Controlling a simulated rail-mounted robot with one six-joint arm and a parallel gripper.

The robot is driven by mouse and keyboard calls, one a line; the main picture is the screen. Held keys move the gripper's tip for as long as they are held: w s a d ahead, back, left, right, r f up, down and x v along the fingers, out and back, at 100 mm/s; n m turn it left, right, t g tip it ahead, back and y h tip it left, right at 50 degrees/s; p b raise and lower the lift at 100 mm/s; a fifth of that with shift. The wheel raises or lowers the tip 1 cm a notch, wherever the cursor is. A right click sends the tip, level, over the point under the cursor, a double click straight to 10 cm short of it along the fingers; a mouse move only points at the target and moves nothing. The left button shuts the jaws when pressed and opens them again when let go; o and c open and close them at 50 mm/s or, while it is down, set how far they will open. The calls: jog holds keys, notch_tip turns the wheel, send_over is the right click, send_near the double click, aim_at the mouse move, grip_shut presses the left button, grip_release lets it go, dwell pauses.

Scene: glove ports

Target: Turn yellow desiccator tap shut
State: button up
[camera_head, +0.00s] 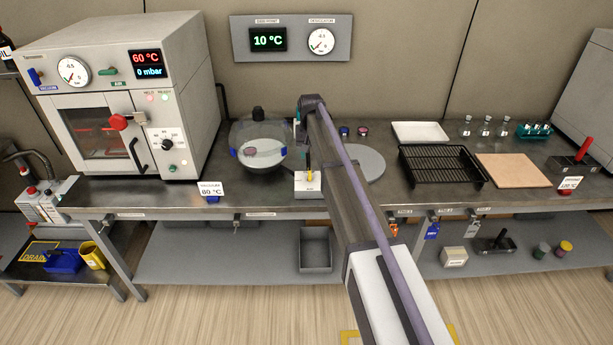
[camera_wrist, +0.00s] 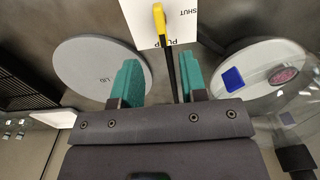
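The desiccator tap has a yellow-tipped lever (camera_wrist: 160,24) on a dark stem, in front of a white card (camera_wrist: 141,22) reading SHUT and PUMP. In the wrist view the lever crosses the middle of the word PUMP, with SHUT to its right. In the head view the yellow lever (camera_head: 309,175) stands upright over the card (camera_head: 303,186), right of the glass desiccator (camera_head: 259,140). My gripper (camera_wrist: 158,64) is open. Its two teal fingers are apart, with the dark stem showing between them, closer to the right finger. I cannot tell whether either touches it. The tap's base is hidden.
A round grey lid (camera_head: 362,163) lies right of my arm. A black rack (camera_head: 441,166) and a tan board (camera_head: 512,170) lie farther right. The vacuum oven (camera_head: 130,95) stands left. A wall panel (camera_head: 291,38) reads 10 °C beside a dial.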

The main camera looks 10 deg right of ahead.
aim_at(310, 171)
notch_tip(310, 171, down, 8)
jog(key=b, duration=0.6)
jog(key=shift+f+b, duration=0.2)
jog(key=shift+b, duration=0.15)
jog(key=shift+r, duration=0.1)
jog(key=shift+r, duration=0.1)
jog(key=shift+c, duration=0.2)
grip_shut()
